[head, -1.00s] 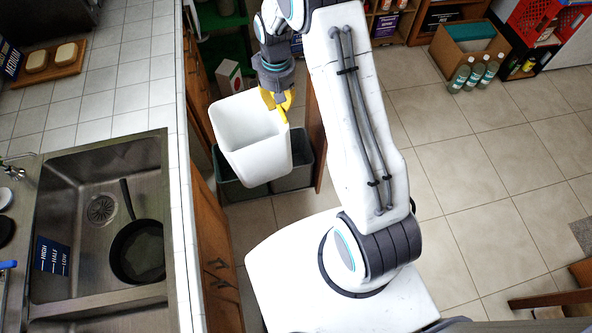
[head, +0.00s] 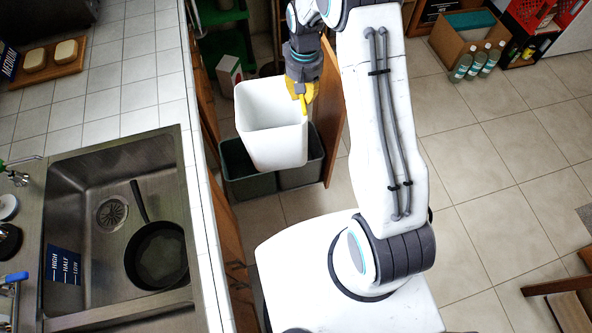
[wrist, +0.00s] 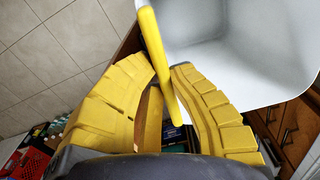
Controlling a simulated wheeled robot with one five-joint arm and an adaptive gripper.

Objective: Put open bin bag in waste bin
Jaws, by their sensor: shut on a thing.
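The open bin bag (head: 272,147) is white, wide-mouthed and stiff-looking, with a yellow strip at its edge. It hangs upright from my gripper (head: 302,92). In the wrist view, the yellow fingers of my gripper (wrist: 163,68) close around the yellow strip, and the white inside of the bag (wrist: 245,50) fills the upper right. The waste bin (head: 250,187) is dark grey with two open compartments, low beside an open wooden door. The bag overlaps the bin in the head view and hides part of both compartments. I cannot tell the height gap between them.
The tiled counter (head: 130,95) and sink (head: 75,200), holding a pan (head: 157,255), lie to the left. The open cabinet door (head: 332,120) stands right of the bin. A cardboard box (head: 447,45) and several bottles stand at the upper right. The tiled floor between is clear.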

